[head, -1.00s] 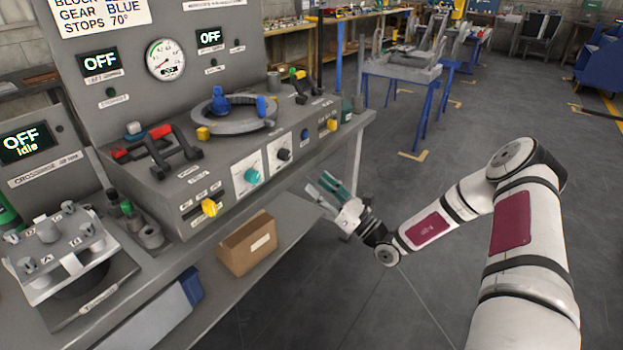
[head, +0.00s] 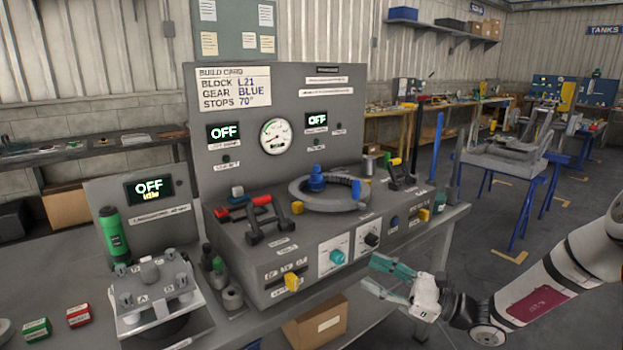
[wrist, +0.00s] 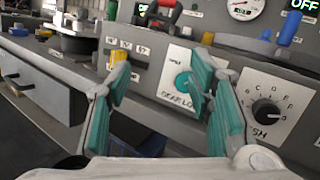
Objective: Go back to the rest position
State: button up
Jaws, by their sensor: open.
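My gripper (head: 388,277) is open and empty, with teal finger pads, in front of the grey bench console (head: 300,262) near its lower right edge. In the wrist view, my gripper (wrist: 160,100) has its two fingers apart, with the console's front panel beyond them. Between the fingers shows a teal knob (wrist: 186,83) on a white plate. A black knob (wrist: 266,112) is to the right and a yellow knob (wrist: 118,58) to the left. I cannot tell how far the fingertips are from the panel. My arm (head: 540,290) reaches in from the right.
The console carries a ring fixture (head: 330,203), a red-handled lever (head: 262,201) and OFF displays. A crossed jig (head: 152,287) and green bottle (head: 114,235) stand left. A cardboard box (head: 316,322) sits on the lower shelf. Open floor (head: 490,230) lies right, before a blue-legged stand (head: 510,160).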

jog(key=s+a+r+n+g+h, duration=0.3)
jog(key=s+n+g, duration=0.1)
jog(key=s, duration=0.3)
jog(key=s+a+r+n+g+h, duration=0.2)
jog(key=s+n+g, duration=0.2)
jog(key=s+n, duration=0.15)
jog(key=s+a+r+n+g+h, duration=0.3)
jog(key=s+n+g, duration=0.1)
jog(key=s, duration=0.3)
jog(key=s+d+r+n+t+h, duration=0.25)
jog(key=s+d+h, duration=0.3)
jog(key=s, duration=0.35)
jog(key=s+d+r+n+t+h, duration=0.2)
jog(key=s+d+n+h, duration=0.25)
jog(key=s+d, duration=0.35)
notch_tip(320, 180, up, 13)
jog(key=s+a+t+p, duration=0.1)
jog(key=t+p, duration=0.1)
jog(key=p, duration=1)
jog(key=shift+r+t, duration=0.2)
jog(key=shift+t, duration=0.15)
